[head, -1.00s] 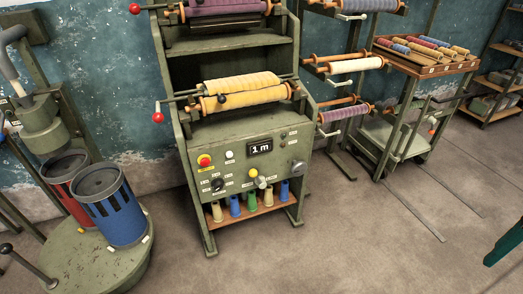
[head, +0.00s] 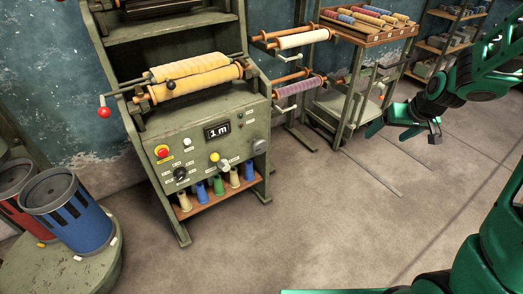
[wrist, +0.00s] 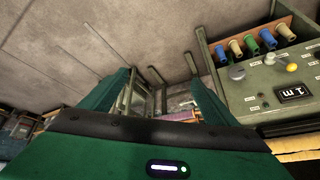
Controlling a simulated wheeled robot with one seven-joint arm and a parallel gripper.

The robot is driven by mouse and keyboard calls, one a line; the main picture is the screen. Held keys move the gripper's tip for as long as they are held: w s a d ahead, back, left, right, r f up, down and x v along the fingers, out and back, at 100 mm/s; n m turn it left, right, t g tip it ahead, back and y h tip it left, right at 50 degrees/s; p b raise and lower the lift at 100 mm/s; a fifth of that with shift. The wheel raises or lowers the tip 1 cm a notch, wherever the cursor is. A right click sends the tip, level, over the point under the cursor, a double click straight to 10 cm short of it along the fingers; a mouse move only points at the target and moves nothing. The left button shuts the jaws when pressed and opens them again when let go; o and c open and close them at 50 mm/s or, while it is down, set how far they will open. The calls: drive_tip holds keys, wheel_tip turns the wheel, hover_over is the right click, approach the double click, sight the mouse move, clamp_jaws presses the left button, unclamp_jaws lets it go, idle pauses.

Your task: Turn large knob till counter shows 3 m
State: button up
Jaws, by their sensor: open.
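The green-grey machine's front panel (head: 205,145) carries a counter (head: 217,131) reading 1 m. A grey knob (head: 260,147) at the panel's right looks like the largest; a black knob (head: 181,174) is at lower left and a smaller grey knob (head: 223,165) at lower middle. My green gripper (head: 404,131) is open and empty, well to the right of the panel. In the wrist view the panel appears upside down at the right, with the right-hand grey knob (wrist: 237,72) and the counter (wrist: 292,93) beyond the open fingers (wrist: 163,95), touching neither.
Coloured cones stand on a shelf (head: 228,197) below. A yellow cloth roll (head: 195,80) lies above. A trolley (head: 340,105) stands behind my gripper. Blue and red bins (head: 70,215) are at left. The floor between is clear.

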drive_tip(key=w+a+f+n+t+y, duration=0.2)
drive_tip(key=w+a+f+n+t, duration=0.1)
drive_tip(key=w+a+f, duration=0.55)
drive_tip(key=w+a+f+n+t+y, duration=0.25)
drive_tip(key=w+a+f, duration=0.35)
drive_tip(key=w+a, duration=0.55)
drive_tip(key=n+t+y, duration=0.3)
drive_tip(key=t+y, duration=0.1)
drive_tip(key=y, duration=0.1)
approach(262, 149)
drive_tip(key=x, duration=0.5)
drive_tip(key=shift+w+r, duration=0.15)
drive_tip(key=shift+w, duration=0.15)
drive_tip(key=shift+f, duration=0.4)
drive_tip(key=shift+w+a+f, duration=0.2)
drive_tip(key=shift+w+f, duration=0.05)
drive_tip(key=shift+f, duration=0.05)
drive_tip(key=shift+w+a+r, duration=0.4)
drive_tip(key=shift+w+r, duration=0.35)
drive_tip(key=shift+w+a, duration=0.25)
drive_tip(key=shift+a, duration=0.15)
drive_tip(key=shift+x, duration=0.9)
